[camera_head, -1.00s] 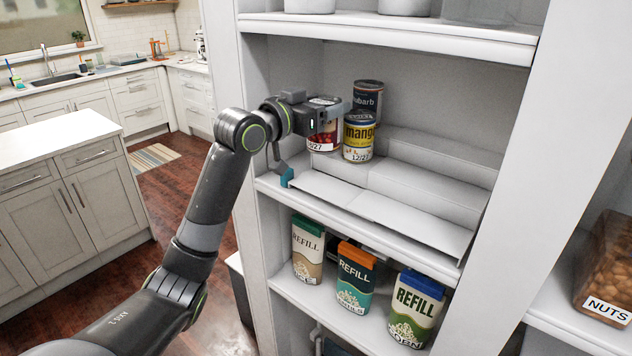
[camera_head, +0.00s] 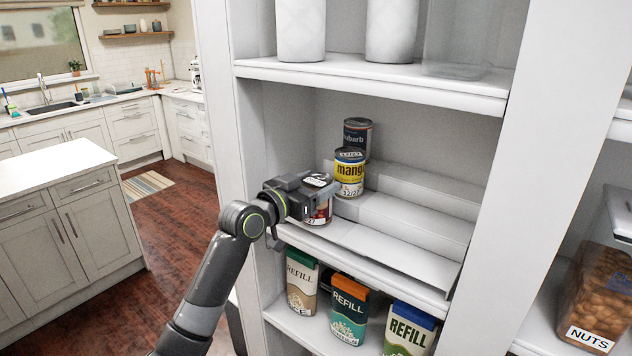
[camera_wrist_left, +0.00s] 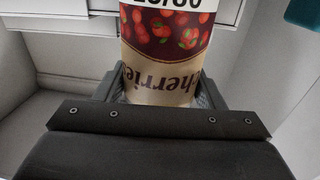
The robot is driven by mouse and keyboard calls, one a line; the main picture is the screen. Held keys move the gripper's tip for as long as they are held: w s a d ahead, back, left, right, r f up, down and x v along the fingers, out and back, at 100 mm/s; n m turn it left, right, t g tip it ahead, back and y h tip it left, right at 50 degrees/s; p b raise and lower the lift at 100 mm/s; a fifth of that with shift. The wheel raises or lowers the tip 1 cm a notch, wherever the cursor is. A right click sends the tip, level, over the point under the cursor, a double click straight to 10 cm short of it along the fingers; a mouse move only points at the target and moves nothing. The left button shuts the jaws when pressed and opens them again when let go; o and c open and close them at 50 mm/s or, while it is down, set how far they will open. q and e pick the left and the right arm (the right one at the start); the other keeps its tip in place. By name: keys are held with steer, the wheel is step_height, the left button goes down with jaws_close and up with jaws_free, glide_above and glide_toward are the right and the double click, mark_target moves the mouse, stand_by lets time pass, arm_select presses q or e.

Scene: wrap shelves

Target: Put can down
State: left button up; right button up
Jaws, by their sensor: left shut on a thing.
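The cherries can (camera_head: 319,212) is in my left gripper (camera_head: 322,190), at the left front of the stepped shelf riser (camera_head: 405,250). In the left wrist view the can (camera_wrist_left: 165,55) sits between the jaws of my left gripper (camera_wrist_left: 160,95), with its red cherry label and upside-down lettering showing. The can looks upright at the lowest step; whether its base touches the step cannot be told. A yellow mango can (camera_head: 349,175) stands on the step behind it, and a dark rhubarb can (camera_head: 357,136) stands behind that. My right gripper is not in view.
The riser's steps are bare to the right of the cans. Refill cartons (camera_head: 350,309) stand on the shelf below. White canisters (camera_head: 301,30) stand on the shelf above. A nuts container (camera_head: 597,300) is at the right.

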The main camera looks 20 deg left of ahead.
arm_select(q)
steer(key=o, duration=0.8)
steer(key=shift+f, duration=0.15)
steer(key=o, duration=0.4)
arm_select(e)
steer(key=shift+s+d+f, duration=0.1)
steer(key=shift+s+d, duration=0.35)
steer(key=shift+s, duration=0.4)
arm_select(q)
steer(key=shift+r, duration=0.25)
steer(key=shift+s+a+f, duration=0.15)
steer(key=shift+s, duration=0.05)
steer(key=shift+b+v, duration=1.8)
steer(key=shift+v, duration=3.95)
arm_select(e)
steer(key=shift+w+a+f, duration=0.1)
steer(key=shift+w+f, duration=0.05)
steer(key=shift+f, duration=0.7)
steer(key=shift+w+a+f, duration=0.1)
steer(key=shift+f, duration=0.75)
